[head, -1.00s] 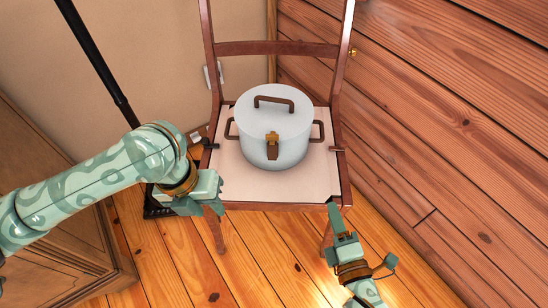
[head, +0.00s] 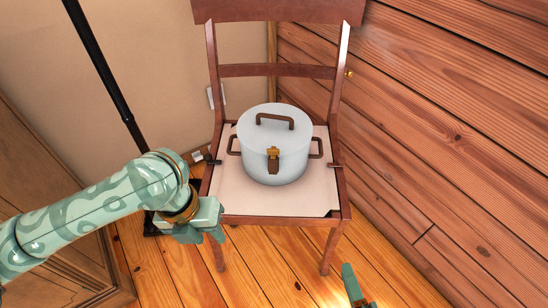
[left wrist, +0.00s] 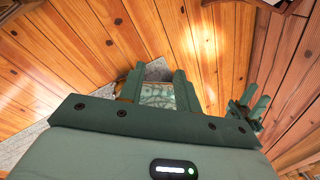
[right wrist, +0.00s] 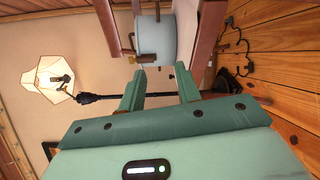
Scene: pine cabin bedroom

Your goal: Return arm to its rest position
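My left gripper (head: 204,232) hangs in front of the chair's left front corner. In the left wrist view (left wrist: 160,88) its two fingers stand apart with nothing held between them. My right gripper (head: 352,286) is at the bottom edge of the head view, mostly cut off. In the right wrist view (right wrist: 160,88) its fingers are apart and empty. A white lidded pot (head: 288,150) with brown handles stands upright on the chair (head: 240,200), clear of both grippers. The pot also shows in the right wrist view (right wrist: 156,40), beyond the fingers.
A wooden cabinet (head: 60,265) stands at the lower left, beneath my left arm. A black pole (head: 105,75) rises behind it, and a lamp shade (right wrist: 50,78) shows in the right wrist view. A plank wall (head: 450,120) bounds the right. Bare floor (head: 270,260) lies before the chair.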

